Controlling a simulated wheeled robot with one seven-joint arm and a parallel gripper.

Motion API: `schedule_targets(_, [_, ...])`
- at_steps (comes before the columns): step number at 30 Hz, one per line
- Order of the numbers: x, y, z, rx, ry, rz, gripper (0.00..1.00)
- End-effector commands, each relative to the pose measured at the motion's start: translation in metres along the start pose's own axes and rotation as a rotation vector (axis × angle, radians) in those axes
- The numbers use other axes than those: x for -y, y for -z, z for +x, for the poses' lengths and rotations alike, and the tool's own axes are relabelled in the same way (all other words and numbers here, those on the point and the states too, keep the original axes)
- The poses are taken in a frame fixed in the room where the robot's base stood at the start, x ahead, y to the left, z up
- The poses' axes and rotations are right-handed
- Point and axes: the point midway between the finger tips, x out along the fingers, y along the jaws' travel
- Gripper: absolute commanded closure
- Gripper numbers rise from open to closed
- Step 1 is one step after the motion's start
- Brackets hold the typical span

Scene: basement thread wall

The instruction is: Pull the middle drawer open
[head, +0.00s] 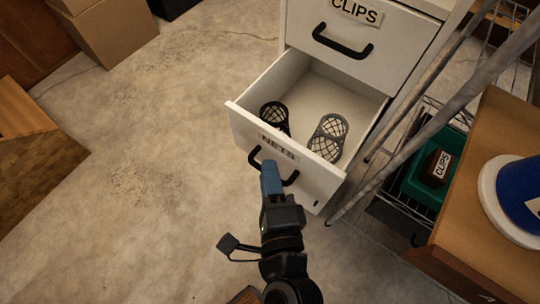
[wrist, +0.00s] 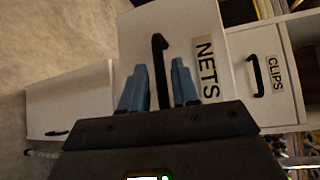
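The middle drawer (head: 238,118), labelled NETS, is pulled well out of the white cabinet. Its front (wrist: 180,25) faces my gripper in the wrist view. Its black handle (head: 288,178) sits below the label, and the handle also shows in the wrist view (wrist: 160,75). My gripper (head: 270,166) is at the handle. In the wrist view its blue fingers (wrist: 158,66) stand apart on either side of the handle, with visible gaps, so it is open. The head view hides part of the handle behind the gripper.
The CLIPS drawer (head: 375,30) above is closed. A lower drawer (wrist: 70,105) shows in the wrist view. Mesh net cups (head: 328,137) lie inside the open drawer. A wooden table (head: 480,240) and metal poles stand at right.

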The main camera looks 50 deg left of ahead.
Motion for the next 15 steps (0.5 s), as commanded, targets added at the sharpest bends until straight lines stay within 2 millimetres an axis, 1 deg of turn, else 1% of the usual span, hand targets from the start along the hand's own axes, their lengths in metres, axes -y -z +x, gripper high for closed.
schedule_targets(1, [0.0,0.0,0.0,0.0,0.0,0.0,0.65])
schedule_targets(2, [0.0,0.0,0.0,0.0,0.001,0.0,0.62])
schedule_targets(3, [0.0,0.0,0.0,0.0,0.001,0.0,0.62])
schedule_targets(10, [0.0,0.001,-0.001,-0.001,0.001,0.0,0.62])
schedule_targets(13, [-0.002,0.001,-0.008,-0.001,-0.001,0.001,0.62])
schedule_targets(15, [-0.002,0.001,-0.017,-0.001,0.0,0.001,0.62])
